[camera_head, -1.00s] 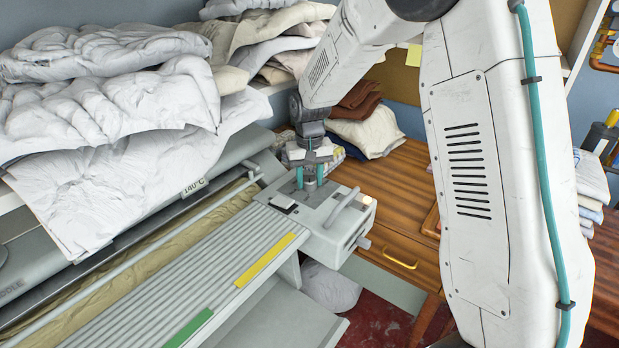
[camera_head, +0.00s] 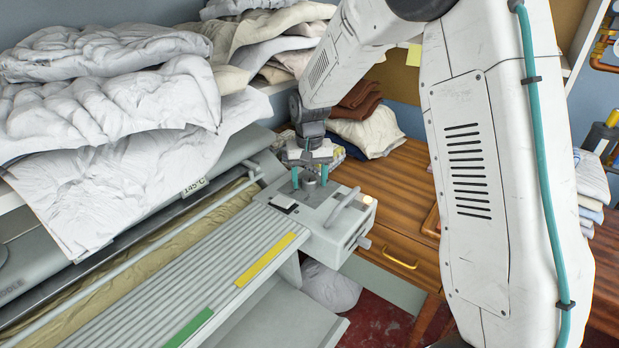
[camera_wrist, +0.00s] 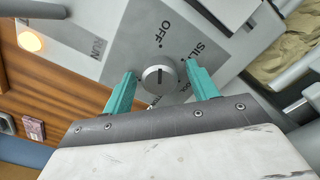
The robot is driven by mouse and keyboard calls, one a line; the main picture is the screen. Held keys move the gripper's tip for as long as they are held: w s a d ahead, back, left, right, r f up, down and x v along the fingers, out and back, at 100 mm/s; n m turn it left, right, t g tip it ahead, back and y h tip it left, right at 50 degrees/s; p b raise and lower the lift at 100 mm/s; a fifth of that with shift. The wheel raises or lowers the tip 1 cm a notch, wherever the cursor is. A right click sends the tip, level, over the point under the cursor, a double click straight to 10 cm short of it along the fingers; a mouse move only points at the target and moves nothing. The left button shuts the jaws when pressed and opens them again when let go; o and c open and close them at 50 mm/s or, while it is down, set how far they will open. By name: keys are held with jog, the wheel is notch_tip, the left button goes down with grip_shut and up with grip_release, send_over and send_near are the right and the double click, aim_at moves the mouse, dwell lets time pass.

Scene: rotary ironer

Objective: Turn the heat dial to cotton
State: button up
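The heat dial (camera_wrist: 158,79) is a round grey knob on the ironer's control panel (camera_wrist: 120,45). In the wrist view the words OFF and SILK show beside it; other lettering is partly hidden by my gripper, and I cannot read cotton. A short mark shows on the knob's face, but I cannot tell which label it selects. My gripper (camera_wrist: 160,70) is open, with one teal finger on each side of the dial and gaps between. In the head view my gripper (camera_head: 310,175) is over the panel, and the dial (camera_head: 309,182) shows between the fingers.
A bar handle (camera_head: 342,208) stands on the panel to the right of the dial. The slatted feed table (camera_head: 200,270) runs to the lower left. White linen (camera_head: 110,130) is piled at the left, and a wooden cabinet (camera_head: 390,190) stands behind at the right.

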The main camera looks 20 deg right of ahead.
aim_at(310, 180)
jog(key=shift+r, duration=0.1)
notch_tip(310, 180, up, 8)
jog(key=shift+f, duration=0.15)
dwell(0.6)
jog(key=shift+s+f, duration=0.2)
jog(key=shift+s, duration=0.15)
jog(key=s+d+r, duration=0.1)
jog(key=s+r, duration=0.2)
jog(key=s, duration=0.9)
jog(key=s+d+r+n+t, duration=0.1)
jog(key=s+r, duration=0.2)
jog(key=s, duration=0.9)
jog(key=s+d+r+n, duration=0.1)
jog(key=s+r, duration=0.3)
jog(key=s, duration=0.8)
jog(key=shift+s, duration=0.15)
